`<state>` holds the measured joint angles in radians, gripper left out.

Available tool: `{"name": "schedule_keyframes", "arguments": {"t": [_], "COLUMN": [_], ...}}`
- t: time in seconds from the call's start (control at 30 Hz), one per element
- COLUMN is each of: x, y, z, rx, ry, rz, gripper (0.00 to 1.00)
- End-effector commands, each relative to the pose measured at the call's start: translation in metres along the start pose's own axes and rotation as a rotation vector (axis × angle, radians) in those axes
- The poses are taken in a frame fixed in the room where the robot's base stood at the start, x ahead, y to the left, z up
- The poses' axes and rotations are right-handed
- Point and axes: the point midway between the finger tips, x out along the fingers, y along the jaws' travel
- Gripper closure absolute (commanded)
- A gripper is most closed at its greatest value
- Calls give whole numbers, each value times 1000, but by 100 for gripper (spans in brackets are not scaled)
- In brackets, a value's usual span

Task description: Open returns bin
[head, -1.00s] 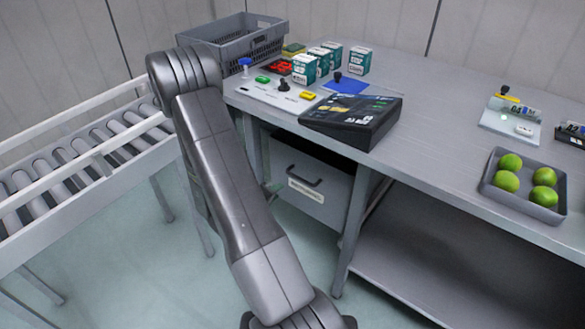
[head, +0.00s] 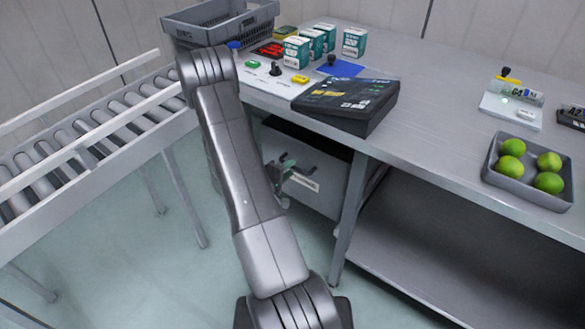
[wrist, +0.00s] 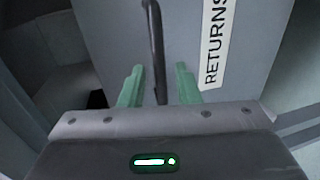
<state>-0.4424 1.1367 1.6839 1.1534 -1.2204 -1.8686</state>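The returns bin is a grey drawer-like box (head: 318,199) under the left end of the workbench, with a dark gap above its front. Its white label (wrist: 217,40) reads "RETURNS" in the wrist view. Its dark bar handle (wrist: 154,40) reaches down between the green fingertips of my gripper (wrist: 159,85). The fingers are apart, one on each side of the handle, with visible space on both sides. In the head view my gripper (head: 287,172) is at the bin's front and partly hides the handle and label; my arm hides the bin's left part.
A roller conveyor (head: 95,130) stands at left. The workbench (head: 440,125) above the bin carries a grey crate (head: 215,30), several boxes, a dark console (head: 345,100) and a tray of green fruit (head: 490,175). A bench leg (head: 348,225) stands right of the bin.

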Motion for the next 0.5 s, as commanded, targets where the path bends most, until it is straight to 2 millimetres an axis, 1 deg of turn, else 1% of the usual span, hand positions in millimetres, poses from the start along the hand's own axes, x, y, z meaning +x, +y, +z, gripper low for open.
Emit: {"name": "schedule_keyframes", "arguments": {"t": [0.03,0.1,0.2,0.33,0.5], "x": [9,17,24,28,29], "y": [-1,0,0,0,0], "z": [1,0,0,0,0], "rx": [3,3,2,1,1], "ry": [-3,-2,-2,0,1], "rz": [0,0,0,0,0], "gripper": [70,70,70,70,70]}}
